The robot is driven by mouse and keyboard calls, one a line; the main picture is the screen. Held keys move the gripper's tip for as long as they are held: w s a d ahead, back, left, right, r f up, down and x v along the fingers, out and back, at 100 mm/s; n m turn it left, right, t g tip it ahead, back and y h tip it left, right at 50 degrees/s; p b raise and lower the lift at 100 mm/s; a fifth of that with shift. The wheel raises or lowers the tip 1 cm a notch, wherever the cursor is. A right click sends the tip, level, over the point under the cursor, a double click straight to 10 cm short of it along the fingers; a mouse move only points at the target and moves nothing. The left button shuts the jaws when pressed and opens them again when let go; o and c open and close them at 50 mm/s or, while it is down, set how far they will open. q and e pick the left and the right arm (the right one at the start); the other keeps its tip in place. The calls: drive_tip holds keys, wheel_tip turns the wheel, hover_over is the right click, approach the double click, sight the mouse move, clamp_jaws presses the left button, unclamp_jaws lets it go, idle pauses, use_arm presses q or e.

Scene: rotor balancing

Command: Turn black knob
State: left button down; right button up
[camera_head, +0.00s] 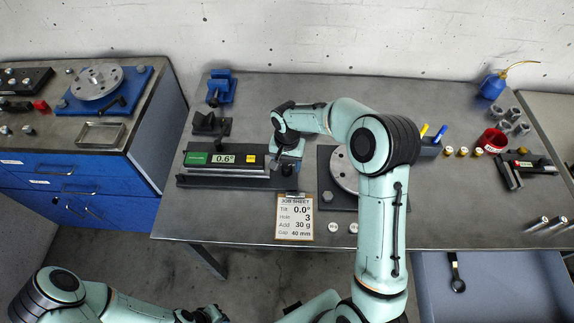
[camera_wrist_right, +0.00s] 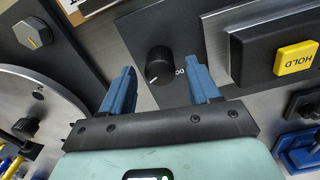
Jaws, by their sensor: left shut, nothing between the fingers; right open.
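The black knob (camera_wrist_right: 159,66) has a white pointer line and sits on a dark plate with partly hidden white lettering beside it. My right gripper (camera_wrist_right: 161,74) is open, its two blue fingers on either side of the knob in the right wrist view. A gap shows on each side, so the fingers are not closed on it. In the head view my right gripper (camera_head: 284,167) is over the right end of the level with the 0.6° display (camera_head: 223,159), and the knob is hard to make out. My left gripper (camera_head: 207,315) is shut and empty at the bottom edge, partly cut off.
A yellow HOLD button (camera_wrist_right: 295,58) is right of the knob. The job sheet (camera_head: 295,218) is at the table's front edge. A rotor disc (camera_head: 345,172) on a dark base is partly behind my right arm. Blue blocks (camera_head: 222,88) stand at the back left.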

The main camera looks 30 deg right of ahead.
drive_tip(key=shift+f, duration=0.8)
drive_tip(key=c, duration=1)
drive_tip(key=shift+n, duration=0.5)
drive_tip(key=n, duration=0.4)
drive_tip(key=shift+w+r+n, duration=0.1)
drive_tip(key=shift+n, duration=0.2)
drive_tip(key=n, duration=0.6)
drive_tip(key=shift+a, duration=0.1)
